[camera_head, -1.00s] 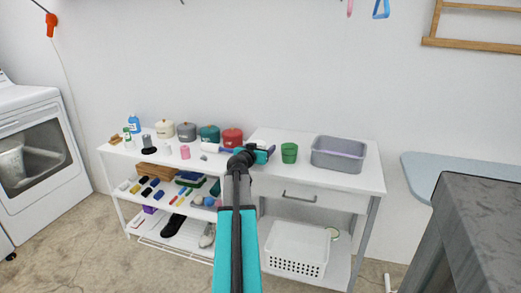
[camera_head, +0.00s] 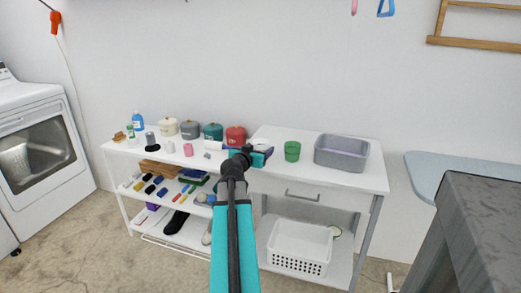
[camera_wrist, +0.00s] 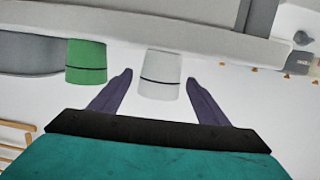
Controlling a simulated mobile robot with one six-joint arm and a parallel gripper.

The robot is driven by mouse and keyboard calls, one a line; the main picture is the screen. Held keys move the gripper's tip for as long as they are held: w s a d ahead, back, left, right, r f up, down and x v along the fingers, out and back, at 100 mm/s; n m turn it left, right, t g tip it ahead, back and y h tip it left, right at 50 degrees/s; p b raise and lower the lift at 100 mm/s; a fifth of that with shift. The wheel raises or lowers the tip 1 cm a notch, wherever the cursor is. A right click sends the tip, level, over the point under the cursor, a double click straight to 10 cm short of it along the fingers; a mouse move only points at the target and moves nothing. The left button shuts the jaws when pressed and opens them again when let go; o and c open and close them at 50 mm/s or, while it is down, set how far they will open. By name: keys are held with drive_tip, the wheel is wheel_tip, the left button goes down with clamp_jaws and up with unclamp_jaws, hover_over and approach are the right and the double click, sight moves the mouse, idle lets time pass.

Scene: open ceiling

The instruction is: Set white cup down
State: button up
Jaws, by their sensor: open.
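The white cup (camera_wrist: 160,78) with a dark band shows in the wrist view, between the two fingers of my gripper (camera_wrist: 160,80). The fingers are open, with a gap on each side of the cup. The cup appears to stand at the white table top, but its contact with the surface is hard to tell. In the head view my gripper (camera_head: 258,150) is over the white table (camera_head: 330,178), left of the green cup (camera_head: 292,151), and mostly hides the white cup. The green cup (camera_wrist: 86,62) stands beside the white cup in the wrist view.
A grey basin (camera_head: 342,146) stands right of the green cup. Several lidded pots, including a red one (camera_head: 236,136), stand left on a shelf unit (camera_head: 140,158) with bottles and small items. A white basket (camera_head: 299,248) is below. Bare table lies in front of the green cup.

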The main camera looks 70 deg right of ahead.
sight(258, 149)
drive_tip(key=shift+a+r, duration=0.25)
drive_tip(key=shift+a, duration=1)
drive_tip(key=shift+a+r, duration=0.25)
drive_tip(key=shift+a, duration=1)
drive_tip(key=shift+r, duration=0.1)
